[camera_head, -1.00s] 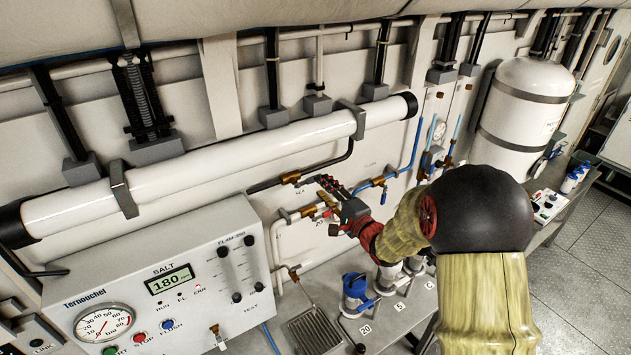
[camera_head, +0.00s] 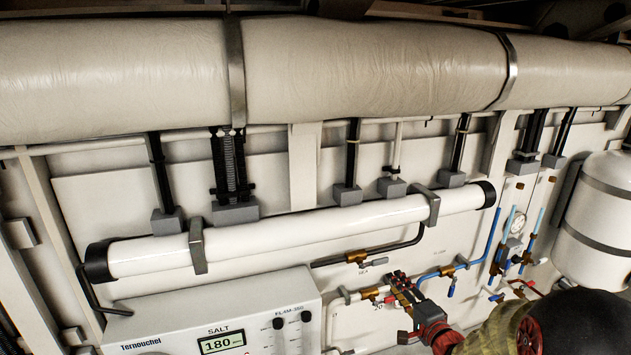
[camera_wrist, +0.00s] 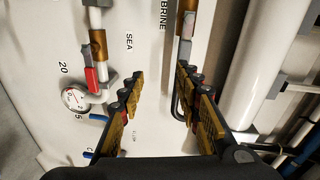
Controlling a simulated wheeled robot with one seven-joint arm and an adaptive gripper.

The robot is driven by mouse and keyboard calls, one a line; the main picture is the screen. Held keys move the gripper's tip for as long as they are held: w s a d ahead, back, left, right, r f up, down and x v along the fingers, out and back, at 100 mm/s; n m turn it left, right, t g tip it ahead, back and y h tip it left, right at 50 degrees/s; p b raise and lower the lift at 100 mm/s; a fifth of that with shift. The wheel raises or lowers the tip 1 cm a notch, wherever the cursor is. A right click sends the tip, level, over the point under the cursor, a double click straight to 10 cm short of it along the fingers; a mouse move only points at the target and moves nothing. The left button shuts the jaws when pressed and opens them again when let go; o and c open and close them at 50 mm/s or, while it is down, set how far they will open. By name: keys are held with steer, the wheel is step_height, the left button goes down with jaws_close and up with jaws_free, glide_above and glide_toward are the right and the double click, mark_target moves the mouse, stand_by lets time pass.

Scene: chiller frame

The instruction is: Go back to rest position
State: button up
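My gripper (camera_head: 405,292) shows in the head view at the lower right of centre, in front of the pipes on the white wall panel.
The SALT control box (camera_head: 222,322) reads 180 at the lower left. A long white cylinder (camera_head: 300,228) runs above it, under a thick wrapped duct (camera_head: 370,65). A white tank (camera_head: 598,215) stands at right. The wrist view shows a small gauge (camera_wrist: 75,98) left of the fingers.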

steer(key=s+d+f+n+g+h, duration=0.35)
steer(key=d+f+g, duration=0.2)
steer(key=f, duration=0.55)
steer(key=s+d+f+n+g+h+b, duration=0.1)
steer(key=s+f+n+g, duration=0.1)
steer(key=s, duration=0.3)
steer(key=s+d+f+n+g+h+b, duration=0.1)
steer(key=s+d+g+b, duration=0.1)
steer(key=s, duration=0.3)
steer(key=s+a+n+y+b, duration=0.1)
steer(key=s+a+n+b, duration=0.3)
steer(key=s+a+b, duration=0.4)
steer(key=s+a+n+g+b, duration=0.1)
steer(key=s+a+n+b, duration=0.2)
steer(key=s+a+b, duration=0.5)
steer(key=s+b, duration=0.4)
steer(key=s, duration=0.4)
steer(key=shift+s+a+f+n+y, duration=0.15)
steer(key=shift+a+f+n+y, duration=0.1)
steer(key=shift+n+y, duration=0.1)
steer(key=shift+g, duration=0.25)
